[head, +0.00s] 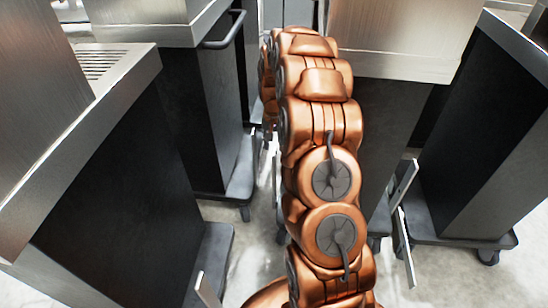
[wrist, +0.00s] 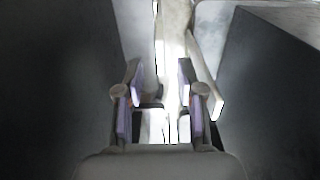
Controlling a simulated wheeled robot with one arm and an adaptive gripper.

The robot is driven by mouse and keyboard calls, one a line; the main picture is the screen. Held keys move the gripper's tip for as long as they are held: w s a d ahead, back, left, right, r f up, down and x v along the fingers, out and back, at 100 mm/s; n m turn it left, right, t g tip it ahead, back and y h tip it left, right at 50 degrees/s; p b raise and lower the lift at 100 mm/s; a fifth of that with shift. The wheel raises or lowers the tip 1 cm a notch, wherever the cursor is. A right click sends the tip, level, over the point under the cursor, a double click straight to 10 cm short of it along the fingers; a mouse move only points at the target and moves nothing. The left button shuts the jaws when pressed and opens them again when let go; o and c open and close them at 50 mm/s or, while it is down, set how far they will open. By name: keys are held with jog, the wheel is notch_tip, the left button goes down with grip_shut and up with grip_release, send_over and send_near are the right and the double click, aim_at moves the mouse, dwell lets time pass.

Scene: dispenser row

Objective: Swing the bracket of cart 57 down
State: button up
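No cart number can be read in either view, so I cannot tell which cart is 57. In the wrist view my gripper (wrist: 159,82) is open, its two fingers apart with nothing clearly held between them. A pale flat bar (wrist: 204,75), possibly a bracket, slants just beyond the right finger; I cannot tell whether they touch. In the head view my copper arm reaches away down the middle and hides most of my gripper. Pale bars also show upright beside the arm (head: 276,175) and tilted at the right (head: 406,188).
Dark carts with steel tops stand close on both sides: near left (head: 115,190), far left (head: 202,120), behind the arm (head: 395,125) and right (head: 480,140). A black handle (head: 226,38) juts from the far left cart. Pale floor (head: 255,265) shows in the narrow aisle.

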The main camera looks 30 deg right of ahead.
aim_at(274, 152)
notch_tip(274, 152, down, 6)
jog(key=shift+s+b, duration=0.1)
jog(key=shift+b, duration=0.45)
jog(key=shift+c, duration=0.4)
grip_shut()
